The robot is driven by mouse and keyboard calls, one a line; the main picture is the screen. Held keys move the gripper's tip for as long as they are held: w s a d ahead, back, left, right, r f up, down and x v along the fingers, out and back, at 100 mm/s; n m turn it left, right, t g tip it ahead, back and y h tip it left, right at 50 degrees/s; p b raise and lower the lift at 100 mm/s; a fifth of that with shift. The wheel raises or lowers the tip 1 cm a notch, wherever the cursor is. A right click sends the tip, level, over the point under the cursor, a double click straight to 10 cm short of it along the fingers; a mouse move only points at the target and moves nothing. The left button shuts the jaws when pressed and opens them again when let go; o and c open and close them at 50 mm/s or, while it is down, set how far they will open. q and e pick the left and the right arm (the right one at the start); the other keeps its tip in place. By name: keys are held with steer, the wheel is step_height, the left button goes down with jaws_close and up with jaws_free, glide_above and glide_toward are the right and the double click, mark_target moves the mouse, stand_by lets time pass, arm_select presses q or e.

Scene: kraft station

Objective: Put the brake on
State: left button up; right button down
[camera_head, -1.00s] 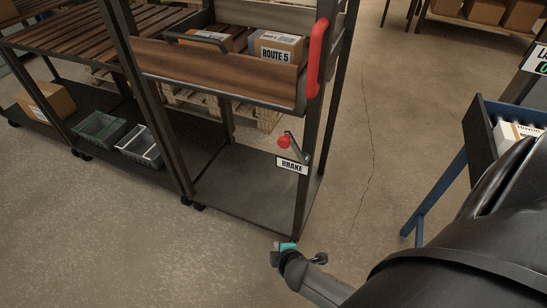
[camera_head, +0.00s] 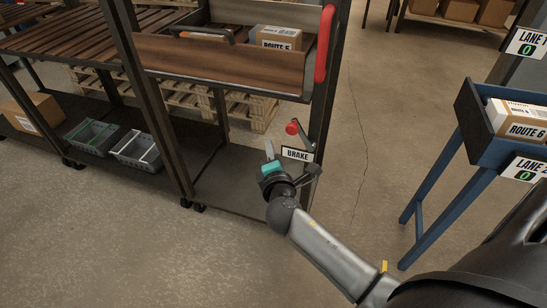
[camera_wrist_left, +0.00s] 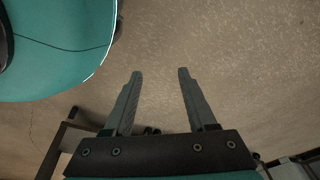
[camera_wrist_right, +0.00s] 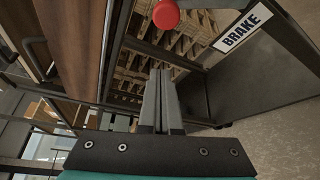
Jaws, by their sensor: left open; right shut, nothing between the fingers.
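The brake lever has a red ball knob (camera_head: 292,128) on a dark arm beside the cart's right front post, just above the white BRAKE sign (camera_head: 297,154). The lever tilts up to the left. In the right wrist view the red knob (camera_wrist_right: 166,14) is at the top, beyond the fingertips, and the sign (camera_wrist_right: 242,27) is to its right. My right gripper (camera_head: 268,148) is shut and empty, just below and left of the knob, apart from it. My left gripper (camera_wrist_left: 156,72) is open and empty over bare floor; it is not in the head view.
The cart's wooden-fronted shelf (camera_head: 220,62) holds a ROUTE 5 box (camera_head: 280,37) above the lever. A red handle (camera_head: 324,44) runs up the right post. A blue stand (camera_head: 449,162) with a ROUTE 6 box (camera_head: 518,119) is at right. Floor between is clear.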

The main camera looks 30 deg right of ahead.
mark_target(303, 135)
arm_select(q)
steer(key=shift+w+d+r+b, duration=0.4)
steer(key=shift+w+d+r, duration=0.2)
steer(key=shift+w+r, duration=0.2)
arm_select(e)
steer(key=d, duration=0.1)
steer(key=w+d, duration=0.1)
steer(key=d, duration=0.1)
steer(key=w+d, duration=0.1)
steer(key=d, duration=0.1)
steer(key=shift+w+r, duration=0.15)
steer(key=shift+r, duration=0.1)
arm_select(q)
steer(key=shift+w+d+r+b, duration=0.3)
steer(key=shift+r+b, duration=0.05)
steer(key=shift+r, duration=0.15)
arm_select(e)
steer(key=shift+s+d+r, duration=0.1)
steer(key=shift+s+r, duration=0.05)
steer(key=shift+s, duration=0.05)
